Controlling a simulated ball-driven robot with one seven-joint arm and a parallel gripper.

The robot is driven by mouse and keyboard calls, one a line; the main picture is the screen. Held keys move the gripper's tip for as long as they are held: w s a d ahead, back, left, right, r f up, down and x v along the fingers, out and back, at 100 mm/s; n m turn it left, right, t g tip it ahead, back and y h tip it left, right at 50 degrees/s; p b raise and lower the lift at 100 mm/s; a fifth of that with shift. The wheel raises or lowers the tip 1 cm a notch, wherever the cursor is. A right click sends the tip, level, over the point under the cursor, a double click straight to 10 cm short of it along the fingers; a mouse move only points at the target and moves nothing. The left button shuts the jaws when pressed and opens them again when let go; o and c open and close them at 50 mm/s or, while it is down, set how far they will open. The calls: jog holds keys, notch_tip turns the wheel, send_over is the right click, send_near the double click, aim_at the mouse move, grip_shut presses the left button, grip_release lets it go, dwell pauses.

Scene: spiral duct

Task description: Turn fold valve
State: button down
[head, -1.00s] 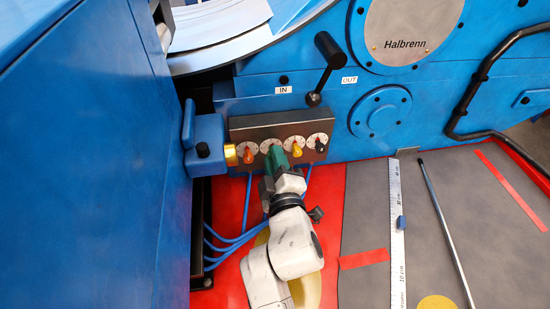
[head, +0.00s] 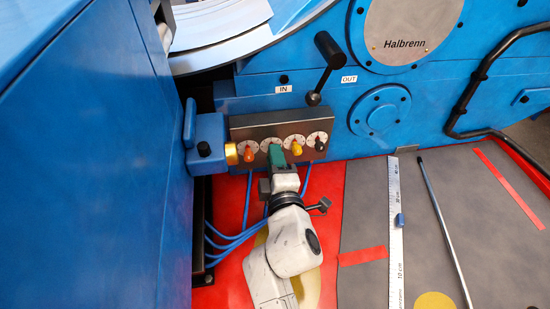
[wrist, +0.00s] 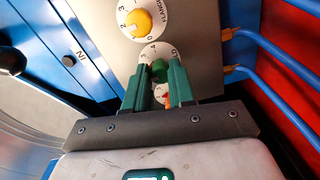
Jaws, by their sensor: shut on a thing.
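A dark control panel (head: 240,133) on the blue machine carries a row of round dials with coloured knobs. My gripper (head: 277,153) is at the second dial from the left and covers most of it. In the wrist view my gripper's green fingers (wrist: 156,80) stand on both sides of a green knob (wrist: 158,68) and are shut on it. The knob's white numbered dial shows around it, partly hidden by the fingers. I cannot read a fold label in either view.
An orange-red knob (head: 249,154) is to the left, with a yellow knob (head: 297,150) and a black knob (head: 319,144) to the right. Blue hoses (head: 230,242) hang below. A black lever (head: 324,68) is above.

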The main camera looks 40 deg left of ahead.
jog(key=shift+f, duration=0.1)
jog(key=c, duration=1)
grip_release()
jog(key=shift+o, duration=0.2)
jog(key=p+v, duration=0.5)
jog(key=v, duration=0.5)
jog(key=shift+s+d, duration=0.25)
jog(key=shift+d, duration=0.1)
